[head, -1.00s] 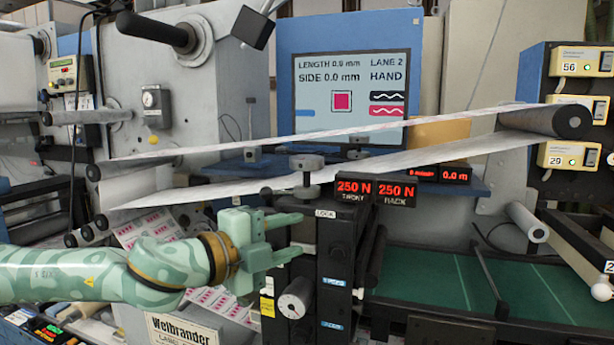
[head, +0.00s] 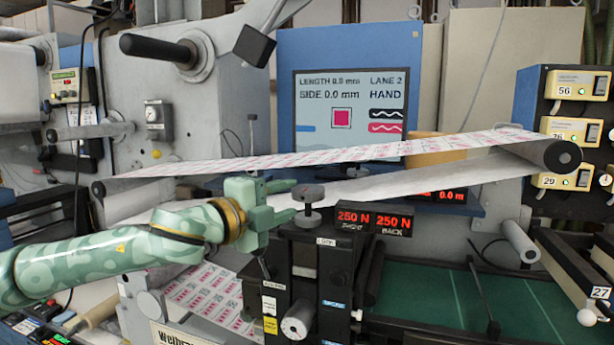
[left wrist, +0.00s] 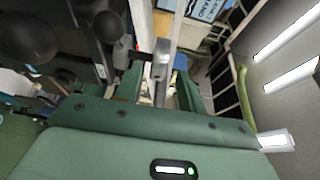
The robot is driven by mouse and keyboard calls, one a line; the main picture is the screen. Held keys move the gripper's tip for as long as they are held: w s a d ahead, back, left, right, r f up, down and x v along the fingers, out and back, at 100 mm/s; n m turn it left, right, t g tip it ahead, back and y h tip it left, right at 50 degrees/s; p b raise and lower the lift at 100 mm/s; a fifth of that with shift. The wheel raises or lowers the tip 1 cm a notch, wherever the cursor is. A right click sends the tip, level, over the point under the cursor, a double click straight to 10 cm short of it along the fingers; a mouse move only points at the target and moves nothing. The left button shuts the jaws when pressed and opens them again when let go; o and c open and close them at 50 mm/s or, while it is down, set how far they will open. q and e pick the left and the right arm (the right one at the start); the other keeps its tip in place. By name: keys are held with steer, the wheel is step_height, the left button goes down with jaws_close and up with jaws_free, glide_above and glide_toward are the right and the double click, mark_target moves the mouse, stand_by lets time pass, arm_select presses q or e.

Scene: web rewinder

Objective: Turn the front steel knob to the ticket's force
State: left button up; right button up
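The front display (head: 354,218) reads 250 N, and the back display (head: 394,222) reads 250 N. No readable ticket with a force shows. My right gripper is not in view.
A printed web (head: 330,155) runs just above my gripper to a dark roller (head: 548,154). A grey cylinder (head: 297,320) sticks out lower on the unit's front. A screen (head: 350,110) stands behind. A green bed (head: 430,290) lies open at the right.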

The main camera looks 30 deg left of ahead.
mark_target(308, 188)
arm_select(q)
steer(key=w, duration=0.2)
steer(key=w+p, duration=0.1)
steer(key=w, duration=0.1)
steer(key=w+d+p, duration=0.1)
steer(key=w, duration=0.1)
steer(key=shift+w+d, duration=0.1)
steer(key=shift+w, duration=0.2)
steer(key=shift+f, duration=0.1)
jaws_close()
